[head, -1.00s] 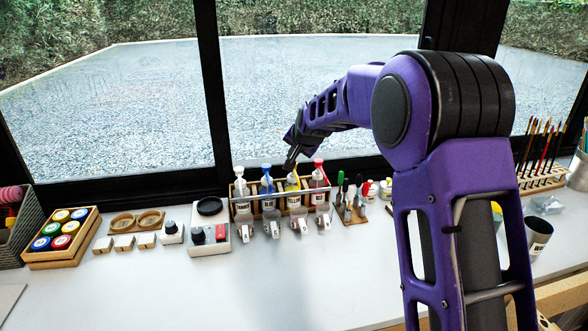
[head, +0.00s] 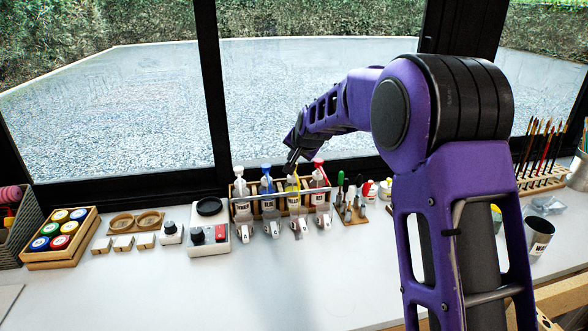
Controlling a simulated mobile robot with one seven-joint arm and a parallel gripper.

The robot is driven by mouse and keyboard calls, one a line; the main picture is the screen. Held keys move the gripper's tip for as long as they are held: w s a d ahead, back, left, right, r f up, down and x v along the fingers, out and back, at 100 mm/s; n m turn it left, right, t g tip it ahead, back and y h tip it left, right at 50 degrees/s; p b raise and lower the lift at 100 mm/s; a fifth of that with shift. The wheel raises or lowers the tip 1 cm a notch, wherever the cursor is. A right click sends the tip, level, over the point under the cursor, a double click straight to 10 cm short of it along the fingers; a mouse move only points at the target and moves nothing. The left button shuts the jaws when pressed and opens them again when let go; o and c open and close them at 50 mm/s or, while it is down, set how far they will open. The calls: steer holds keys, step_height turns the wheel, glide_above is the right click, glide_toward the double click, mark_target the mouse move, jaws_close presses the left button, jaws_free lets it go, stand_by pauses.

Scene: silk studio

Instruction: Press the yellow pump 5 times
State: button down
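The yellow pump (head: 291,184) tops one of the bottles in a wooden rack (head: 252,217) near the window. A white pump (head: 239,185) and a blue pump (head: 266,184) stand to its left, and a red pump (head: 318,178) to its right. My gripper (head: 291,168) points down right over the yellow pump, its tip at or just above the pump head. The gripper is small and dark here, and I cannot tell whether its fingers are open or whether they touch the pump.
A scale-like device (head: 210,230) stands left of the rack, and a wooden box of coloured jars (head: 60,238) farther left. A small stand of tools (head: 350,205) is close on the right. Clear cups sit before the rack. The table front (head: 250,290) is bare.

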steer(key=shift+f, duration=0.5)
steer(key=shift+r, duration=0.15)
steer(key=shift+r+p, duration=0.6)
steer(key=shift+r, duration=0.6)
step_height(320, 180, up, 6)
steer(key=p, duration=0.4)
stand_by(2.4)
